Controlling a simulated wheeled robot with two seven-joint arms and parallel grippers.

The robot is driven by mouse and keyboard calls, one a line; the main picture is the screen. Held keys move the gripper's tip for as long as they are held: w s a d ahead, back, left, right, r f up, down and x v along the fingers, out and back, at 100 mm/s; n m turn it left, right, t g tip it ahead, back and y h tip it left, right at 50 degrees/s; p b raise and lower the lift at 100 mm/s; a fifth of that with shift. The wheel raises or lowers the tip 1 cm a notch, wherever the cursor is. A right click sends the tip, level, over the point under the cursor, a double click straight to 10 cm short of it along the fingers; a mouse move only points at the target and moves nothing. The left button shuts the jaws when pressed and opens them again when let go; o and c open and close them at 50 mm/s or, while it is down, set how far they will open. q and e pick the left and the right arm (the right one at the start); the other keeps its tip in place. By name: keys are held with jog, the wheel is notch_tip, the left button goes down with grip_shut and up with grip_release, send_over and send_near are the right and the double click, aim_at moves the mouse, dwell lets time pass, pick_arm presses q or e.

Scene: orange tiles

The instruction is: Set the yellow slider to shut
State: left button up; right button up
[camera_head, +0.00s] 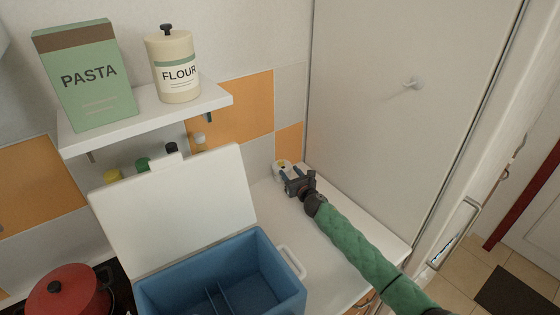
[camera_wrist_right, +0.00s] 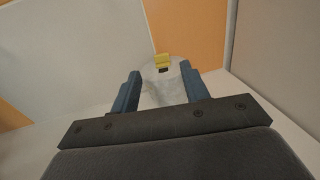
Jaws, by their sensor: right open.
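The yellow slider (camera_wrist_right: 162,60) sits at the top of a pale grey-white rounded body (camera_wrist_right: 163,85), with a small dark slot just below it. In the head view this small white body (camera_head: 279,174) stands on the counter at the wall corner, partly hidden by my gripper. My right gripper (camera_head: 289,173) is open, and its blue fingers are on either side of the pale body in the wrist view (camera_wrist_right: 160,84). I cannot tell whether they touch it. My left gripper is not in view.
A blue box (camera_head: 265,262) with a raised white lid (camera_head: 175,210) stands left of my right arm. A shelf (camera_head: 145,112) holds a pasta box (camera_head: 85,75) and a flour jar (camera_head: 174,65). A red pot (camera_head: 68,291) is at lower left. A tall pale door (camera_head: 400,120) bounds the right.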

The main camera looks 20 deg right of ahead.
aim_at(281, 162)
jog(key=w, duration=0.3)
jog(key=w+a, duration=0.1)
jog(key=w, duration=0.1)
jog(key=shift+w+f+b, duration=0.1)
jog(key=shift+f+b, duration=0.2)
jog(key=shift+b, duration=0.1)
jog(key=shift+w+r, duration=0.2)
jog(key=shift+w, duration=0.6)
jog(key=shift+w+a+f, duration=0.1)
jog(key=shift+w, duration=0.15)
